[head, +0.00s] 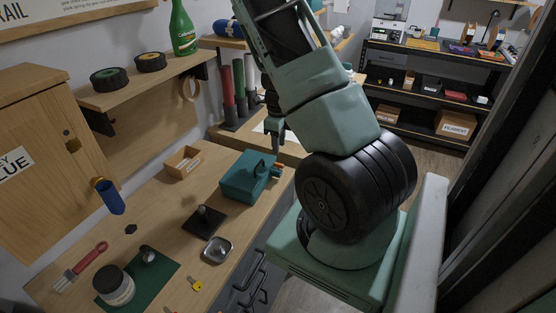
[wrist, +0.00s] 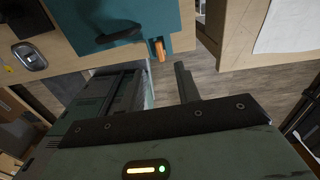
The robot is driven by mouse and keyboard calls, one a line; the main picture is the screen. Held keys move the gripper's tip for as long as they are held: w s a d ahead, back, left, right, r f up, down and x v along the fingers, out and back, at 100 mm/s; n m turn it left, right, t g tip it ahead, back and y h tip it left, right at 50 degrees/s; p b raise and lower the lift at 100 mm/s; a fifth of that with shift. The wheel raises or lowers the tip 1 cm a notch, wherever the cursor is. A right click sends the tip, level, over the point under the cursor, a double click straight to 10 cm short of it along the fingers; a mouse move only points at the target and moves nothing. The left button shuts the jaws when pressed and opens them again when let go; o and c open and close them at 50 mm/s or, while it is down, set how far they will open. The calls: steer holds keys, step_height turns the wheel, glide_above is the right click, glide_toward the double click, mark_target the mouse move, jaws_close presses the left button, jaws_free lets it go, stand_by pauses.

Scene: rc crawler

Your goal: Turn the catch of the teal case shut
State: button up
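The teal case (head: 248,180) stands on the wooden workbench, its lid down and a dark handle on top. It fills the top of the wrist view (wrist: 140,22). Its orange catch (head: 278,169) sticks out from the side at the right; in the wrist view the catch (wrist: 159,50) lies just beyond the gap between my fingertips. My gripper (head: 275,140) points down above and behind the case in the head view. In the wrist view my gripper (wrist: 160,75) is open and empty, its two dark fingers apart. No contact with the catch shows.
A small wooden box (head: 184,162) stands left of the case. A black plate with a knob (head: 204,220) and a metal dish (head: 217,250) lie in front. Red, green and dark tubes (head: 238,85) stand behind. Floor is open right of the bench.

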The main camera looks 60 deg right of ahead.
mark_target(279, 167)
step_height(279, 167, down, 7)
steer(key=shift+f, duration=0.15)
jaws_close()
